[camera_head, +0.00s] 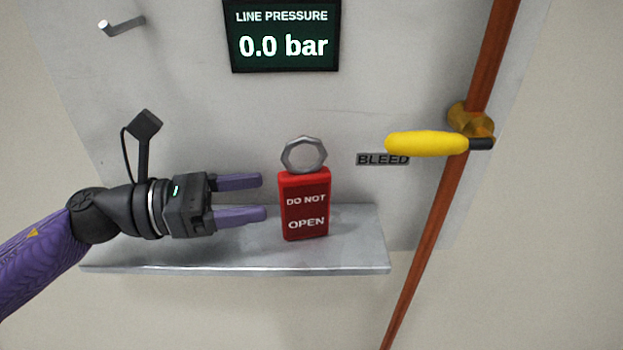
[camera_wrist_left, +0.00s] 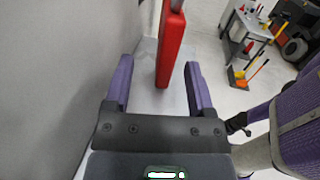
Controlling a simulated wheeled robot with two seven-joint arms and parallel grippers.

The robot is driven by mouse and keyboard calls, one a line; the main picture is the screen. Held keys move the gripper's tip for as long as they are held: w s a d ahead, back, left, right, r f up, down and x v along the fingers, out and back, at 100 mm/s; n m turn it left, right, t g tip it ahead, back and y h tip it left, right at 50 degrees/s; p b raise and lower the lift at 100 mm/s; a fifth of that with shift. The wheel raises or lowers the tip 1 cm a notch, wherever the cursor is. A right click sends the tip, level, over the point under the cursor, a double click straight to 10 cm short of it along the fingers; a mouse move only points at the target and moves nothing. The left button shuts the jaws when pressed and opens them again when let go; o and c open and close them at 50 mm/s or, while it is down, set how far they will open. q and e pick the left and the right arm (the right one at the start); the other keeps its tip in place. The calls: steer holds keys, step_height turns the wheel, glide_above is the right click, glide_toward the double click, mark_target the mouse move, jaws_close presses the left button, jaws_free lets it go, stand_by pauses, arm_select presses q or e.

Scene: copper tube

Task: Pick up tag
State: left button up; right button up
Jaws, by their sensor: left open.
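The red tag (camera_head: 305,205), marked "DO NOT OPEN" and topped by a grey metal ring (camera_head: 303,154), stands upright on a metal shelf (camera_head: 240,255). My left gripper (camera_head: 263,197) is open just left of the tag, its purple fingers pointing at it. In the left wrist view, the red tag (camera_wrist_left: 171,50) shows edge-on ahead, between the lines of the two open fingers (camera_wrist_left: 158,80). I see no contact between the fingers and the tag.
A copper pipe (camera_head: 430,240) with a yellow valve handle (camera_head: 425,143) runs down the right, by a "BLEED" label (camera_head: 382,159). A metal hook (camera_head: 120,25) sticks out at upper left. A display (camera_head: 282,36) reads 0.0 bar. The shelf is bare right of the tag.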

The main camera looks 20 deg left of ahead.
mark_target(330, 187)
arm_select(q)
steer(key=shift+d+r+p, duration=0.2)
steer(key=shift+d+p, duration=0.15)
steer(key=shift+d, duration=0.2)
steer(key=shift+d+r+p, duration=0.2)
steer(key=shift+d+p, duration=0.1)
steer(key=shift+d, duration=0.25)
steer(key=d+p, duration=0.1)
steer(key=w+d+p, duration=0.1)
steer(key=d+r+p, duration=0.1)
steer(key=p, duration=0.1)
steer(key=shift+w+d+r, duration=0.1)
steer(key=shift+w+d, duration=0.1)
steer(key=shift+w, duration=0.15)
steer(key=shift+w+d+f+p, duration=0.2)
steer(key=shift+d, duration=0.35)
steer(key=shift+w+d+f+p, duration=0.2)
steer(key=shift+d, duration=0.3)
steer(key=shift+w+f, duration=0.1)
steer(key=shift+f, duration=0.1)
jaws_close()
arm_select(e)
step_height(330, 187, up, 6)
steer(key=shift+s+r, duration=0.2)
steer(key=shift+s, duration=0.2)
